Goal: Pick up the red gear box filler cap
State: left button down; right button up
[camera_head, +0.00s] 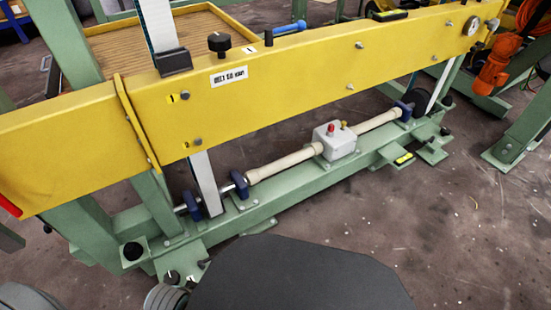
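The red gear box filler cap (331,128) sits on top of a small pale grey gear box (334,144). A small brass-coloured fitting (344,125) stands beside the cap on the same box. The box is mounted on the green lower beam (285,184), right of the picture's middle. Neither of my grippers shows in the head view.
Cream shaft covers (285,162) extend from both sides of the box. An orange machine (495,70) stands at the far right. Floor (450,220) is clear at the front right.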

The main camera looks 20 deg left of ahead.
aim_at(331, 126)
jog(key=k, duration=0.5)
jog(key=z, duration=0.9)
jog(key=i, duration=1.05)
jog(key=z, duration=0.65)
jog(key=i, duration=1.25)
jog(key=u, duration=0.5)
jog(key=i, duration=0.85)
jog(key=u, duration=1.4)
jog(key=i, duration=0.6)
jog(key=u, duration=0.55)
